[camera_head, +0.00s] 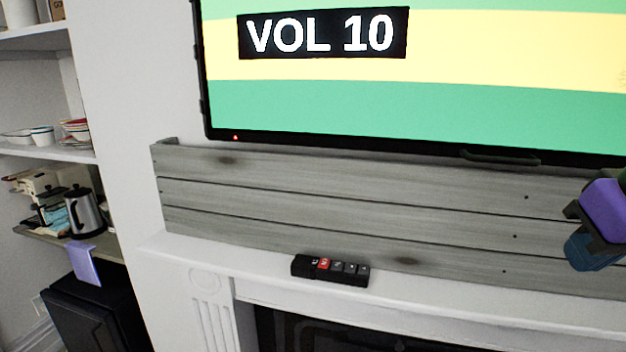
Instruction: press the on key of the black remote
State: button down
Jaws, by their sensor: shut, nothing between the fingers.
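The black remote (330,279) lies on the white mantel shelf, in front of grey wooden boards. Its top shows a row of several keys; one near its left end is red (323,264), the others are dark. The key markings are too small to read surely. My gripper (580,262) is at the right edge of the view, partly cut off, well to the right of the remote and apart from it. It is shut and empty.
The white mantel (440,300) is clear on both sides of the remote. Grey boards (400,215) rise behind it. A lit screen (420,105) showing "VOL 10" hangs above. Shelves with bowls and a kettle (84,212) stand at far left.

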aim_at(323, 263)
jog(key=k+l+u, duration=0.1)
jog(key=u, duration=0.3)
jog(key=k+l+u, duration=0.1)
jog(key=u, duration=0.3)
jog(key=k+u, duration=0.1)
jog(key=u, duration=0.3)
